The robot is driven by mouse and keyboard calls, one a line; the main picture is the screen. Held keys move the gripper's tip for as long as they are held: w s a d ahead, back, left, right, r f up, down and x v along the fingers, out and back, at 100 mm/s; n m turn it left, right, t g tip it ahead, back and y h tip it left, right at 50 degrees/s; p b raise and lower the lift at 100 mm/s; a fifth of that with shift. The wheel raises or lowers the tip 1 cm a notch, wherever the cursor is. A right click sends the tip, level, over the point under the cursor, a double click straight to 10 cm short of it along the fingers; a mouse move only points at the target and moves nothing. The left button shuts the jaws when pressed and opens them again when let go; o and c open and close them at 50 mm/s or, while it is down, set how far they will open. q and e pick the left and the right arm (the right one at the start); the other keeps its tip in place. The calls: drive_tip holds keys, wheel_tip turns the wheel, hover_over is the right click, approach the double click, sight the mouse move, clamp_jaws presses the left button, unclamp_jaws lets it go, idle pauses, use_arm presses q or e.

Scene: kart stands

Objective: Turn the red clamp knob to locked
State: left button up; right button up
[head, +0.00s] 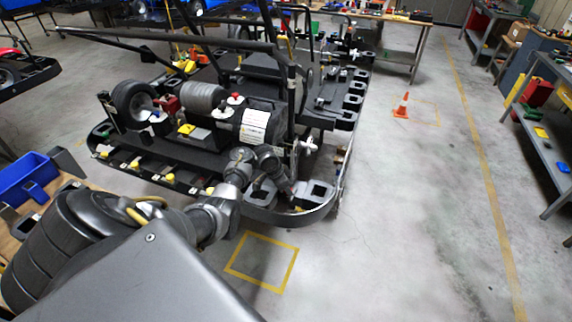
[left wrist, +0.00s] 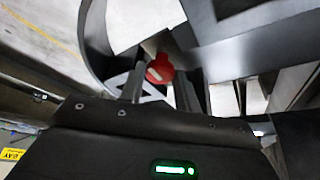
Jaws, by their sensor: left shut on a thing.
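The red clamp knob (left wrist: 161,67) shows in the left wrist view, between the two fingers of my left gripper (left wrist: 160,78). It is round, with a pale mark on its face at lower left. My left gripper is shut on it. In the head view my left gripper (head: 277,172) is at the kart's near corner, just inside the curved dark bumper (head: 300,215). The knob is hidden there behind the gripper and kart parts. I cannot read a locked or unlocked marking. My right gripper is in neither view.
The kart (head: 190,140) fills the middle, with dark bars, wheels and bumper close around the gripper. A blue bin (head: 28,178) stands at the left. A yellow floor square (head: 262,262) lies in front. Open floor lies to the right, with an orange cone (head: 401,106) and shelves beyond.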

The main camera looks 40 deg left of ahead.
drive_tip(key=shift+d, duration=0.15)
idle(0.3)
use_arm(q)
drive_tip(key=o, duration=1)
drive_tip(key=shift+c, duration=0.2)
drive_tip(key=shift+w+r, duration=0.1)
